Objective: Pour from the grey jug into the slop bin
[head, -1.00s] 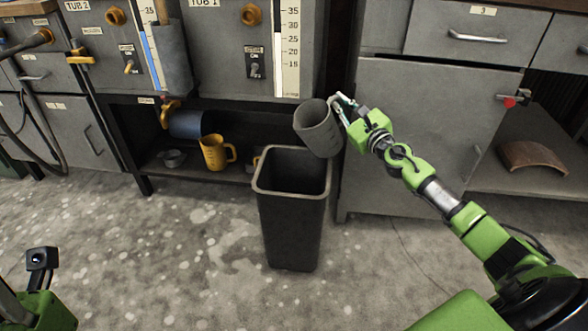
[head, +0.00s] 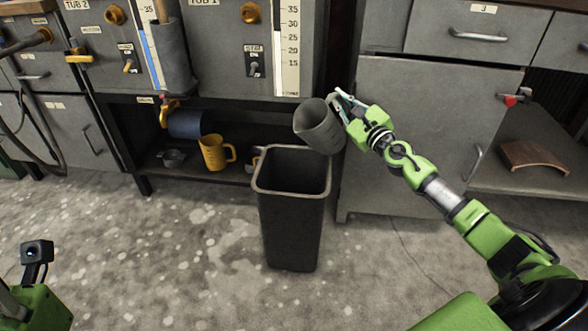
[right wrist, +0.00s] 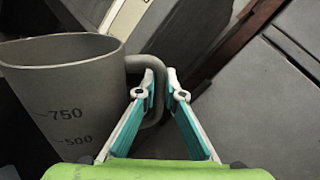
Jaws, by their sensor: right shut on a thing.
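The grey jug (head: 318,127) hangs from my right gripper (head: 346,103), tilted to the left, above the back right rim of the slop bin. In the right wrist view the jug (right wrist: 65,95) shows volume marks, and its handle sits between the fingertips of my right gripper (right wrist: 163,95), which is shut on it. The slop bin (head: 290,215) is a tall dark open bin standing on the floor. No stream shows from the jug. The jug's contents and the bin's inside bottom are hidden. My left arm shows only at the lower left, without its fingers.
A grey cabinet (head: 430,140) stands close behind my right arm. The floor (head: 190,240) left of the bin is clear.

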